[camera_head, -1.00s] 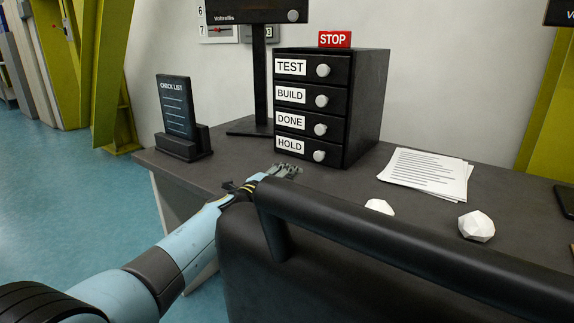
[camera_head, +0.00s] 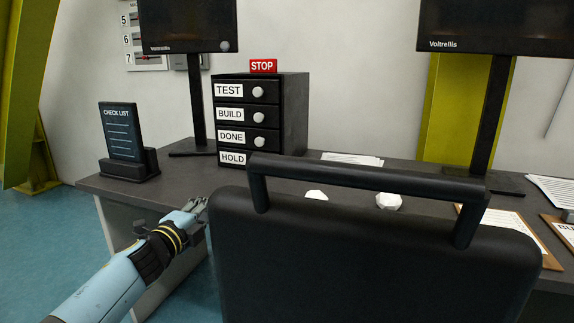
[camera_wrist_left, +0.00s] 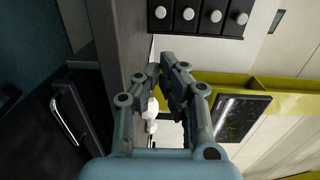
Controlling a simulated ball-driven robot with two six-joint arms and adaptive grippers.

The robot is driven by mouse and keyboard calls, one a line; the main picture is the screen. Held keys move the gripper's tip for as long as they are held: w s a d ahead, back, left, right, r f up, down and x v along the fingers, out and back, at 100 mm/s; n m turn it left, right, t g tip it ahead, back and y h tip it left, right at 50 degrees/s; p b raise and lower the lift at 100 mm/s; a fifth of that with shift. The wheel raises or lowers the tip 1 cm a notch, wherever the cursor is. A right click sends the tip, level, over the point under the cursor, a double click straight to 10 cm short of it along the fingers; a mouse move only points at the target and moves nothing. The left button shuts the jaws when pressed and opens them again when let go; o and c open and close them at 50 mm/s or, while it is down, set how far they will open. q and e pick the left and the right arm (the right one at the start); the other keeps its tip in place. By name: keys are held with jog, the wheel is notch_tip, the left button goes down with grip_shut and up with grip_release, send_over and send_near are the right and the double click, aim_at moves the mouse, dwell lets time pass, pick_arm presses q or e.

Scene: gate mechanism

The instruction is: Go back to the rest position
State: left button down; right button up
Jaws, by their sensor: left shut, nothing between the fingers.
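My left gripper (camera_head: 196,207) is shut and empty, beside the left edge of the black chair back and near the front edge of the desk. In the left wrist view its fingers (camera_wrist_left: 162,72) come together at the tips with nothing between them. My left arm comes in from the lower left in the head view. My right gripper is not in view.
A black chair (camera_head: 370,255) with a top bar stands close in front of the desk (camera_head: 180,187). On the desk are a drawer unit (camera_head: 290,115), a checklist stand (camera_head: 122,135), crumpled paper balls (camera_head: 388,201), clipboards (camera_head: 510,225) and monitors (camera_head: 490,25). Blue floor is free at left.

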pick_arm(q)
jog(key=s+a+f+n+g+y+p, duration=0.15)
jog(key=s+a+f+n+g, duration=0.25)
jog(key=s+f, duration=1.25)
jog(key=s+a+f+n+g+y, duration=0.3)
jog(key=s+f+n, duration=0.1)
jog(key=s+f, duration=1.25)
jog(key=s+a+f+n+g, duration=0.2)
jog(key=s+f+n+g, duration=0.1)
jog(key=s, duration=0.9)
jog(key=s+a+f+n+g+y, duration=0.1)
jog(key=s+f+n+g, duration=0.2)
jog(key=s, duration=1)
jog(key=s+a+f+n+g, duration=0.2)
jog(key=s+f+n, duration=0.3)
jog(key=s, duration=0.8)
jog(key=shift+a+n+g+y, duration=0.35)
jog(key=shift+n+g, duration=0.35)
jog(key=shift+n, duration=0.4)
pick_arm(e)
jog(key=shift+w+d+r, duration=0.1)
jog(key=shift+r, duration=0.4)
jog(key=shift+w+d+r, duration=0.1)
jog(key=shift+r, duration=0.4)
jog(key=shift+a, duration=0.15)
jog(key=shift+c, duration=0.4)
